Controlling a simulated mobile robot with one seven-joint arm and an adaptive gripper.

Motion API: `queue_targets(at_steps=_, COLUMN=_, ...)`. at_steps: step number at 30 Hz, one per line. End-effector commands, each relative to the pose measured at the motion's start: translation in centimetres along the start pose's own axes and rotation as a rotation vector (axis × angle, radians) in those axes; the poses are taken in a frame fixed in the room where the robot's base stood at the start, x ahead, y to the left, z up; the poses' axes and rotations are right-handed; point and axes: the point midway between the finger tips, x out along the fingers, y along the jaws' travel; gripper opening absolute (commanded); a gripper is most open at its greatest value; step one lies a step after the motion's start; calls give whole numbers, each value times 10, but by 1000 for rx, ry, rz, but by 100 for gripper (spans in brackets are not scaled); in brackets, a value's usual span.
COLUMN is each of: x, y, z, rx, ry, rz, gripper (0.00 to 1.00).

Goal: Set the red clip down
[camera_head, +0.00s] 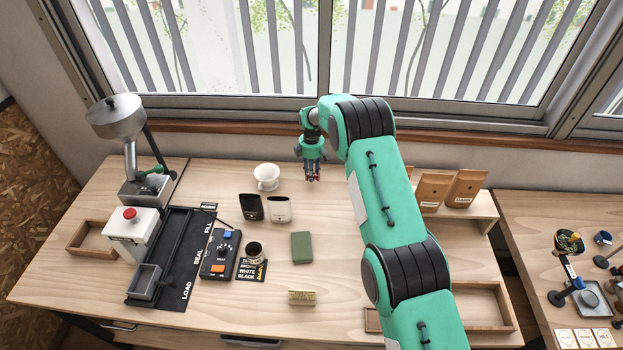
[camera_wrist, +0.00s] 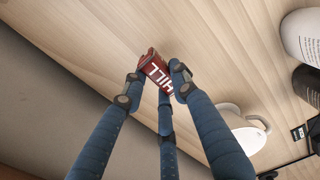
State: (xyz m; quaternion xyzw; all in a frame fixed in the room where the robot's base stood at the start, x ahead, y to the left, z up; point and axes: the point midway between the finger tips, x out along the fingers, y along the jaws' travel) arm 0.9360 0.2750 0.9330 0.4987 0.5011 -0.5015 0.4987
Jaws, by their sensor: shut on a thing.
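My gripper (camera_head: 313,176) is at the back of the table, to the right of the white cup, with its fingers pointing down. In the wrist view its blue fingers (camera_wrist: 160,85) are shut on the red clip (camera_wrist: 156,70), which has white lettering reading "HILL". The clip is small and mostly hidden between the fingers in the head view. It is over the bare wooden tabletop (camera_head: 345,235); I cannot tell whether it touches the wood.
A white cup (camera_head: 266,177) stands left of my gripper. A black canister (camera_head: 251,207) and a white canister (camera_head: 279,210) stand in front of it. A green block (camera_head: 301,246) lies nearer. Brown bags (camera_head: 432,190) stand on the right. Bare wood surrounds my gripper.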

Motion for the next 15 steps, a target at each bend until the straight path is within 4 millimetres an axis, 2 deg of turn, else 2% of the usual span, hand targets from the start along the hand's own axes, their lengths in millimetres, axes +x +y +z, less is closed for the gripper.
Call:
queue_targets(at_steps=10, x=0, y=1, z=0, rx=0, ry=0, rz=0, gripper=16)
queue_targets(at_steps=15, x=8, y=0, z=0, rx=0, ry=0, rz=0, gripper=16)
